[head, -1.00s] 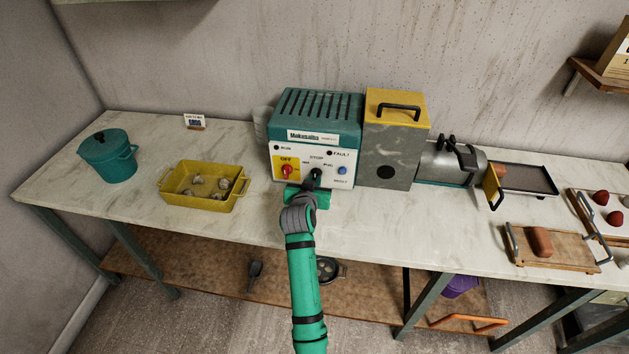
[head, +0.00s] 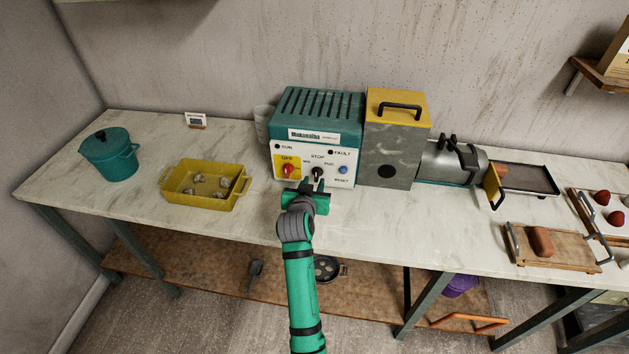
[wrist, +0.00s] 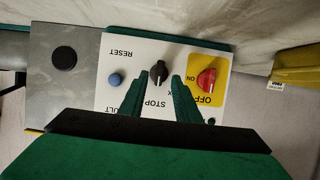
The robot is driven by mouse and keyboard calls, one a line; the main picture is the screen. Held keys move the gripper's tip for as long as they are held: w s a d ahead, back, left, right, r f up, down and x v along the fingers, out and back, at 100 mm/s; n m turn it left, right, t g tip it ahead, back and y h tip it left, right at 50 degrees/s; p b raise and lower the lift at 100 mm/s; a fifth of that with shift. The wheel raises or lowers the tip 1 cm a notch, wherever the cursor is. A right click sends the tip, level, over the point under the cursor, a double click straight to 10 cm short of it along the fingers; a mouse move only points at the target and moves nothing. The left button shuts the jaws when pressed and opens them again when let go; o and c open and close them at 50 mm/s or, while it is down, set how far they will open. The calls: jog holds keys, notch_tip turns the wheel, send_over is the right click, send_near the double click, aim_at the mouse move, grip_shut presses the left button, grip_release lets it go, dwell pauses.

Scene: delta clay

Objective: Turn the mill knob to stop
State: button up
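The mill (head: 318,112) is a teal and grey machine on the bench with a white control panel. Its black knob (head: 318,173) sits under the STOP label, between a red OFF switch (head: 288,169) and a blue RESET button (head: 343,170). In the upside-down wrist view the knob (wrist: 158,72) shows its grip bar roughly in line with STOP; its exact pointing end is too small to tell. My gripper (head: 314,186) is in front of and slightly below the knob. Its two fingers (wrist: 157,85) are spread and empty, apart from the knob.
A yellow dish (head: 203,201) and teal pot (head: 112,158) stand to the left. A grey housing (head: 391,150) with a yellow top adjoins the panel on the right. A wooden board (head: 560,255) with a reddish lump lies further right. The bench front is otherwise clear.

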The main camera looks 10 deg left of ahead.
jog(key=v, duration=0.7)
jog(key=shift+s, duration=0.15)
jog(key=shift+d, duration=0.1)
jog(key=s+d+f, duration=0.2)
jog(key=s+f, duration=0.3)
jog(key=s, duration=0.3)
jog(key=s+d+f+y, duration=0.1)
jog(key=s+f, duration=0.4)
jog(key=s, duration=0.3)
jog(key=s+d+f, duration=0.2)
jog(key=s+f, duration=0.3)
jog(key=s, duration=0.3)
jog(key=s+d+r, duration=0.1)
jog(key=s+r, duration=0.1)
jog(key=s, duration=0.6)
jog(key=s+d+r+t, duration=0.1)
jog(key=s+d+r, duration=0.1)
jog(key=s, duration=0.6)
jog(key=s+d+r, duration=0.2)
jog(key=s+r, duration=0.1)
jog(key=s, duration=0.6)
jog(key=shift+r+t+h, duration=0.3)
jog(key=shift+r+t, duration=0.1)
jog(key=shift+s+d, duration=0.1)
jog(key=shift+s, duration=0.1)
